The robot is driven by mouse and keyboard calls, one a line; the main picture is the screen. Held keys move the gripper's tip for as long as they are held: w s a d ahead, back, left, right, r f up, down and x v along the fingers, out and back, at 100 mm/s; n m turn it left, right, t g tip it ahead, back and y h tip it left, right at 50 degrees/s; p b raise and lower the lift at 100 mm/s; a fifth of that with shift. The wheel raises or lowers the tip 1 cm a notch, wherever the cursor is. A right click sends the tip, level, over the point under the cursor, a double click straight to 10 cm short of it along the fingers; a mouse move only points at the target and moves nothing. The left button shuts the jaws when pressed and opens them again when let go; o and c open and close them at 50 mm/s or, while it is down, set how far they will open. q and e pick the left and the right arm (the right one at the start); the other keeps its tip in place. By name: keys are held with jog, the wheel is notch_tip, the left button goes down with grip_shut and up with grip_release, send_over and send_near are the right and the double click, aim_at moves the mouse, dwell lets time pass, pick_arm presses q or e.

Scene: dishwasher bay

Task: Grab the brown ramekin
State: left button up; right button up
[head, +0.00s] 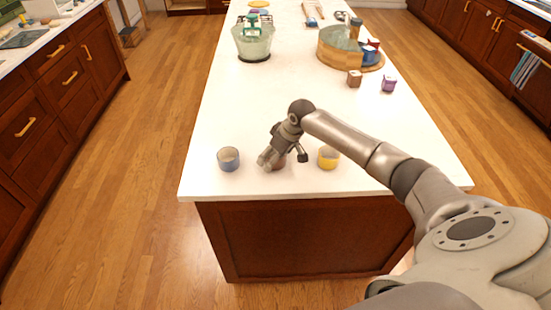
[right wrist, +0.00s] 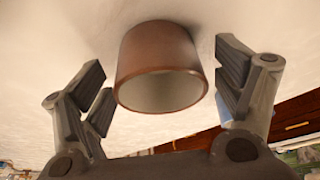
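The brown ramekin (right wrist: 158,52) sits between the fingers of my right gripper (right wrist: 163,88) in the right wrist view, its pale open mouth facing the camera. The right gripper is open, with a finger on each side and a small gap showing at both sides. In the head view my right gripper (head: 284,158) is low over the near end of the white island and mostly hides the brown ramekin (head: 280,164). My left gripper is not in view.
A blue ramekin (head: 228,159) stands left of the right gripper and a yellow ramekin (head: 328,158) to its right, both close by. The island's front edge (head: 320,194) is near. A glass bowl (head: 253,42) and a wooden container (head: 340,48) stand farther back. The middle of the countertop is clear.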

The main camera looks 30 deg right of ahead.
jog(key=c, duration=1.1)
jog(key=shift+r, duration=0.1)
jog(key=shift+c, duration=0.2)
